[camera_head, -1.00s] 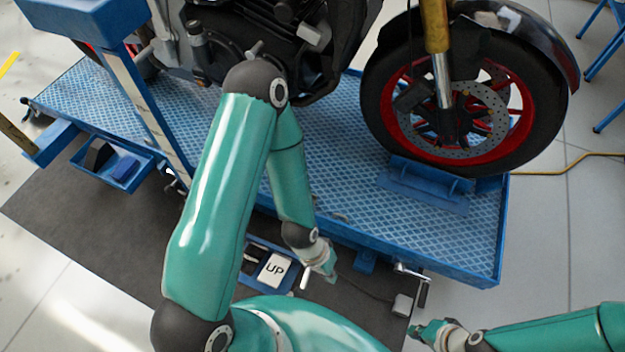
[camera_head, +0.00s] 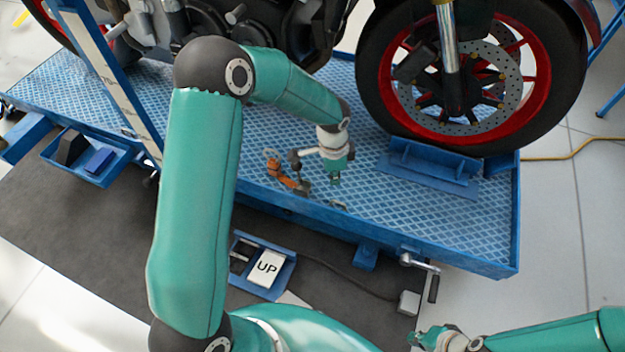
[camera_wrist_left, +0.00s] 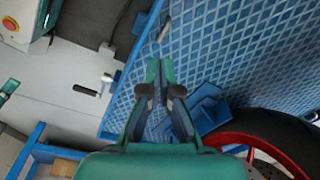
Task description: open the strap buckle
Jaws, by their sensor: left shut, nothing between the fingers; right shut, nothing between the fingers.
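A small orange piece with dark metal parts (camera_head: 285,177) lies on the blue platform near its front edge; it looks like the strap buckle, but whether it is latched is too small to tell. My left gripper (camera_head: 336,180) is shut and empty above the platform, a little right of the orange piece and apart from it. Its closed fingers (camera_wrist_left: 160,68) show in the left wrist view, where I cannot make out the orange piece. My right gripper (camera_head: 422,335) is shut and empty at the bottom right, off the platform.
The motorcycle's front wheel (camera_head: 380,75) stands on the platform (camera_head: 410,222) behind a blue chock (camera_head: 430,165). A crank handle (camera_head: 432,285) sticks out at the front edge. An UP pedal (camera_head: 266,268) and a blue tray (camera_head: 60,172) are in front of the platform.

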